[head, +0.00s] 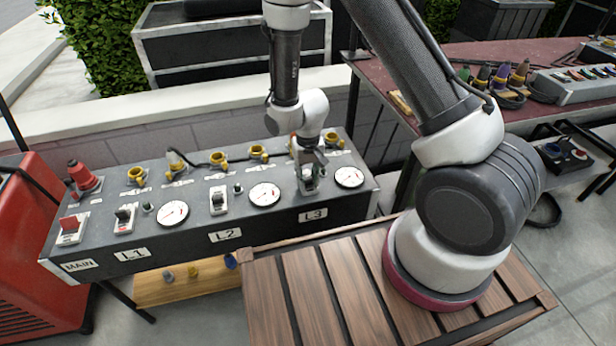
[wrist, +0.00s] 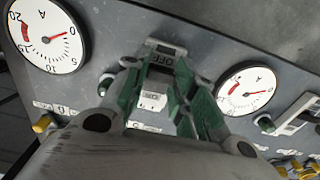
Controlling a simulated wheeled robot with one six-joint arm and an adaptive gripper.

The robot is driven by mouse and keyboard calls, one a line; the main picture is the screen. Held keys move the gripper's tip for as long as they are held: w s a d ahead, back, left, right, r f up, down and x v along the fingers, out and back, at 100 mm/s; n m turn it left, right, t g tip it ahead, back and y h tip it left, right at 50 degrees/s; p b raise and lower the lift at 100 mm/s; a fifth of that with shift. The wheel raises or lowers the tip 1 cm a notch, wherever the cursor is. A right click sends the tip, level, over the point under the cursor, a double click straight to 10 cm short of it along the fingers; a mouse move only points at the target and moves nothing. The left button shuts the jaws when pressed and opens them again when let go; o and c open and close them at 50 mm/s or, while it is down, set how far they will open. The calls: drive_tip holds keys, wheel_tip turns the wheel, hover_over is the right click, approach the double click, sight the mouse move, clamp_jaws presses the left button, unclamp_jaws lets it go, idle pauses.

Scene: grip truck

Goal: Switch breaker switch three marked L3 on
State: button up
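The L3 breaker switch (head: 308,188) sits above the L3 label (head: 313,215) at the right end of the grey panel (head: 270,218), mostly covered by my gripper (head: 312,172) in the head view. In the wrist view the breaker (wrist: 152,99) shows a dark part marked OFF and a white part below with small lettering. My gripper (wrist: 158,72) is open, its green-padded fingers on either side of the breaker. I cannot tell whether the fingertips touch it. The lever's position is hard to make out.
The panel also carries the L2 breaker (head: 218,200), the L1 breaker (head: 124,218) and the red MAIN switch (head: 70,228). Round dials (head: 349,177) flank the L3 breaker. Yellow sockets (head: 258,152) line the back. A slatted wooden top (head: 320,285) lies in front.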

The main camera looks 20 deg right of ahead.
drive_tip(key=shift+w+d+g, duration=0.1)
drive_tip(key=shift+w+g, duration=0.15)
drive_tip(key=shift+g, duration=0.05)
drive_tip(key=shift+w+r+g, duration=0.1)
drive_tip(key=shift+w+g, duration=0.2)
drive_tip(key=shift+g, duration=0.8)
drive_tip(key=o, duration=1)
drive_tip(key=shift+o, duration=0.2)
drive_tip(key=v, duration=1.2)
